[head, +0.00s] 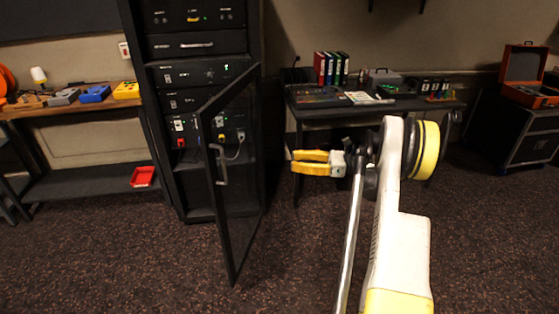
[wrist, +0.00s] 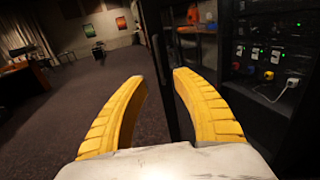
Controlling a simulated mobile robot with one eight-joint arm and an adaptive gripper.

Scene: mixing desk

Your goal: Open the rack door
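The rack door (head: 241,150), a tall black frame with a see-through panel, stands well open. It is swung out from the front of the black rack (head: 202,73). Its pale handle (head: 219,164) is on the free edge side. My gripper (head: 293,162) is to the right of the door in the head view, with its yellow fingers pointing left towards it. The fingers are parted and hold nothing. In the wrist view, a dark upright of the door (wrist: 163,60) shows beyond the gap between the fingertips (wrist: 160,77); contact cannot be told.
A dark desk (head: 300,104) with binders (head: 331,68) and equipment stands behind my arm. A wooden bench (head: 60,106) with small boxes is at the left, with a red tray (head: 143,176) on its lower shelf. An orange case (head: 525,72) is at the right. Carpet in front is clear.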

